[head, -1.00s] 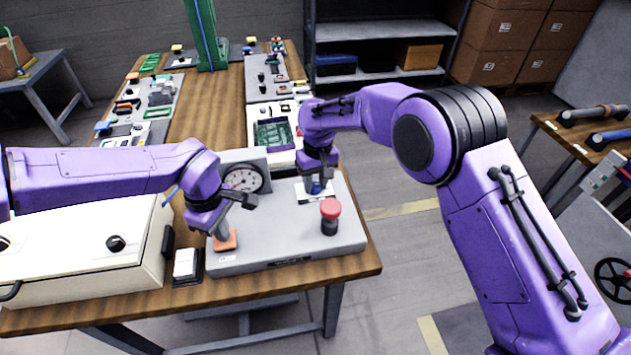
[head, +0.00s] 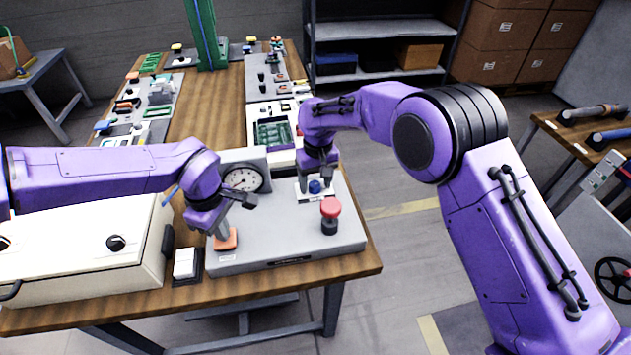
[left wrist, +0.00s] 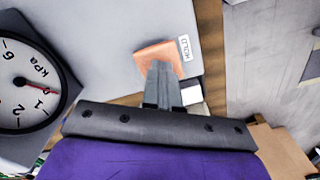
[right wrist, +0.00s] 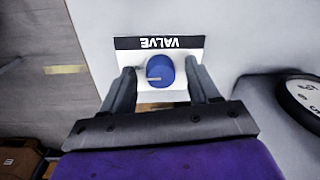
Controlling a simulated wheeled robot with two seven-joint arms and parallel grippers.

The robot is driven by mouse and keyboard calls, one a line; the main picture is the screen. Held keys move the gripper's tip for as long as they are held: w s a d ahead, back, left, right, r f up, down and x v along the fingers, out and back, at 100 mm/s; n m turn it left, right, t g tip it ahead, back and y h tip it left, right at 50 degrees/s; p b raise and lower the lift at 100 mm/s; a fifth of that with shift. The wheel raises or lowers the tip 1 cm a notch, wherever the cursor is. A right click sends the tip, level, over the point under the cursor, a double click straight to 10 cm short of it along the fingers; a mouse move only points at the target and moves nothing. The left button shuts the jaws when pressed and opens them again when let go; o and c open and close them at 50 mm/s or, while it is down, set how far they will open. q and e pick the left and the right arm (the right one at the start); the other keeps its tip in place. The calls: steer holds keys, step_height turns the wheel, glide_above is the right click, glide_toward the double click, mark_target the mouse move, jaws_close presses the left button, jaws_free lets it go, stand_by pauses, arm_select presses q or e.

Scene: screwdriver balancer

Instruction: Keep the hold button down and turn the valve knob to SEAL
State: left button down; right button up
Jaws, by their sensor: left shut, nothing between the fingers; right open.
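The orange hold button (head: 226,241) is at the front left of the grey panel (head: 285,246). My left gripper (head: 224,232) is shut with its fingertips on the button; the left wrist view shows the tips (left wrist: 160,70) against the orange pad (left wrist: 152,54), beside a HOLD label. The blue valve knob (head: 315,187) is at the panel's right, on a white plate marked VALVE (right wrist: 159,43). My right gripper (right wrist: 160,80) is open, one finger on each side of the blue knob (right wrist: 160,70), with gaps visible. A pale pointer line lies across the knob. SEAL lettering is not readable.
A white case (head: 90,255) sits at the left.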

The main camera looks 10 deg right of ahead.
step_height(320, 180, up, 12)
steer(key=shift+d, duration=0.25)
steer(key=shift+f, duration=0.1)
step_height(320, 180, up, 8)
steer(key=r+p, duration=0.1)
steer(key=p, duration=0.8)
glide_above(317, 184)
arm_select(q)
step_height(317, 184, up, 7)
steer(key=shift+b, duration=0.3)
arm_select(e)
steer(key=shift+f, duration=0.35)
